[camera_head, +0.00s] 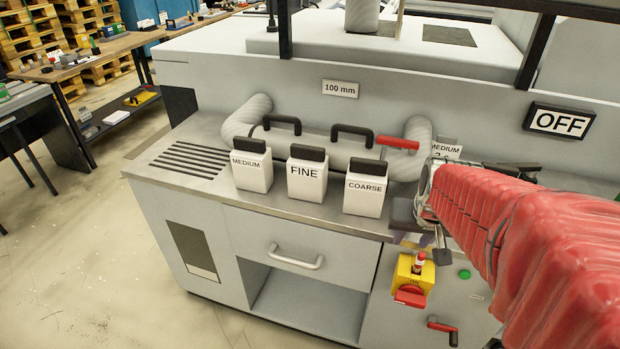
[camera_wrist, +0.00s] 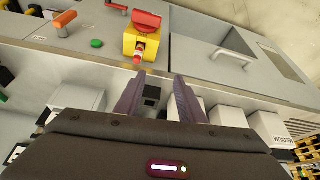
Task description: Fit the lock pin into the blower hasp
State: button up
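A yellow box (camera_head: 403,283) with a red rotary knob (camera_head: 410,297) is on the front of the grey machine. A small red-and-white pin-like piece (camera_head: 419,261) stands at its top; I cannot tell whether it is the lock pin or how it is seated. In the wrist view the yellow box (camera_wrist: 148,44) and pin-like piece (camera_wrist: 137,58) lie just beyond the fingertips. My gripper (camera_wrist: 158,76) is open, its two dark fingers apart, with nothing visibly held. In the head view my gripper (camera_head: 441,256) is partly hidden by my red-sleeved arm. I cannot clearly identify the hasp.
White bins marked MEDIUM (camera_head: 252,170), FINE (camera_head: 307,180) and COARSE (camera_head: 366,193) stand on the steel ledge. A red lever (camera_head: 398,142) is behind them. A green button (camera_head: 464,274) and a red-orange crank handle (camera_head: 440,326) are right of the yellow box. A drawer handle (camera_head: 296,257) protrudes left.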

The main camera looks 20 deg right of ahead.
jog(key=s+a+r+n+y, duration=0.1)
jog(key=s+a+r+n, duration=0.1)
jog(key=a, duration=0.7)
jog(key=s+a+r+n+t+y, duration=0.1)
jog(key=s+a+r+n, duration=0.2)
jog(key=a, duration=0.7)
jog(key=shift+s+a+r+n, duration=0.2)
jog(key=shift+s+r+n, duration=0.1)
jog(key=shift+s+r, duration=0.65)
jog(key=shift+f, duration=0.1)
